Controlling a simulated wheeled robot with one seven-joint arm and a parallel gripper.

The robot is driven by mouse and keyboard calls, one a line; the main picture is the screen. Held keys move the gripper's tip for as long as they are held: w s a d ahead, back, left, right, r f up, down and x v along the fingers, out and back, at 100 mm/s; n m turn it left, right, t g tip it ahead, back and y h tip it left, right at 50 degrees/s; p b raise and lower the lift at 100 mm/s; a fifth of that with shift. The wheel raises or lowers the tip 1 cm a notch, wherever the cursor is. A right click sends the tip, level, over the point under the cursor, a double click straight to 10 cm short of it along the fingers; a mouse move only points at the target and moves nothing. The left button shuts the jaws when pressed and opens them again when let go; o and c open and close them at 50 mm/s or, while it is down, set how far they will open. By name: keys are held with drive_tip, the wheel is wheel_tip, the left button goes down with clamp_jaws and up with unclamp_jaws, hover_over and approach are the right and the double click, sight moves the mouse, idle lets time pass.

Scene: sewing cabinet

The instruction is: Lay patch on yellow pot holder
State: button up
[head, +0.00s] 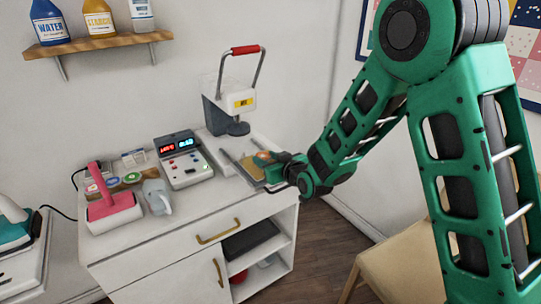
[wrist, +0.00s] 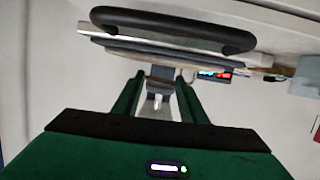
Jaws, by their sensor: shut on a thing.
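The yellow pot holder (head: 250,169) lies on the lower plate of the heat press, on the right of the white cabinet. A small round orange patch (head: 263,155) shows at the tip of my gripper (head: 278,163), over the far part of the pot holder. My gripper comes in from the right and appears shut on this patch. In the wrist view the two green fingers (wrist: 158,98) point at the press, with a small grey piece between their tips. The patch's face is not clear there, and I cannot tell whether it touches the pot holder.
The heat press (head: 235,105) stands with its red-gripped lever up. A black handle (wrist: 170,28) crosses the wrist view close by. The control box (head: 183,160), pink-handled tool (head: 112,208), grey tool (head: 157,196) and a green patch (head: 132,178) are to the left.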

drive_tip(key=shift+f, duration=0.15)
drive_tip(key=o, duration=1.1)
drive_tip(key=v, duration=1)
drive_tip(key=shift+s+d, duration=0.25)
drive_tip(key=shift+d, duration=0.05)
